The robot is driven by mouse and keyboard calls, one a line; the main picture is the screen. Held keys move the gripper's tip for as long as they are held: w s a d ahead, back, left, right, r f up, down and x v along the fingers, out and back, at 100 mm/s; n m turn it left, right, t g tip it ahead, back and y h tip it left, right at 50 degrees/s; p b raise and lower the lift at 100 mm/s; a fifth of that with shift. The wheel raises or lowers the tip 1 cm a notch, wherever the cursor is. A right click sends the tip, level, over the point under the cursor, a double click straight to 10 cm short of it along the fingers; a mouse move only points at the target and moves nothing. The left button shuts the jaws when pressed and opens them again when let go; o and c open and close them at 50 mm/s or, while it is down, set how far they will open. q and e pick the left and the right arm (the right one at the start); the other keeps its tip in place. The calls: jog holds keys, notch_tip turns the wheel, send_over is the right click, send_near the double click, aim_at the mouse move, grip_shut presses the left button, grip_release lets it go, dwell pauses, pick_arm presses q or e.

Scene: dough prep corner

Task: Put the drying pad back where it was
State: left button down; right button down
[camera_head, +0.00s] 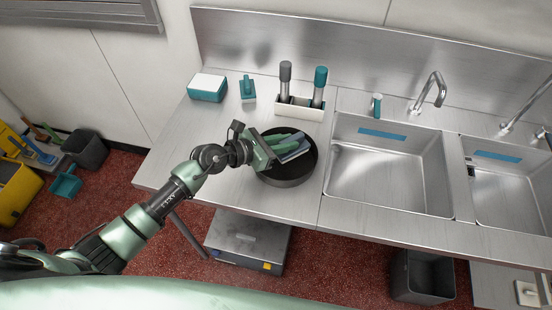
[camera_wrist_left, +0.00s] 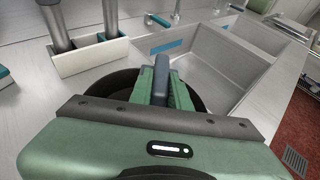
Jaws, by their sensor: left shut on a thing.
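My left gripper (camera_head: 289,143) reaches in from the left over the black round pan (camera_head: 289,180) on the steel counter. It is shut on a small blue-grey piece (camera_head: 299,149), which appears to be the drying pad. In the left wrist view the dark grey-blue piece (camera_wrist_left: 161,67) stands between the two green fingers, with the pan (camera_wrist_left: 92,91) behind and below. I cannot tell whether the piece touches the pan. The fingers hide part of it. My right gripper is not in view.
A teal-and-white block (camera_head: 207,87) and a teal tool (camera_head: 248,90) lie at the back left. A sink (camera_head: 385,174) is right of the pan.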

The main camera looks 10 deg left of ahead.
aim_at(286, 140)
pick_arm(q)
notch_tip(286, 140, up, 5)
jog(key=p, duration=0.4)
jog(key=shift+f, duration=0.1)
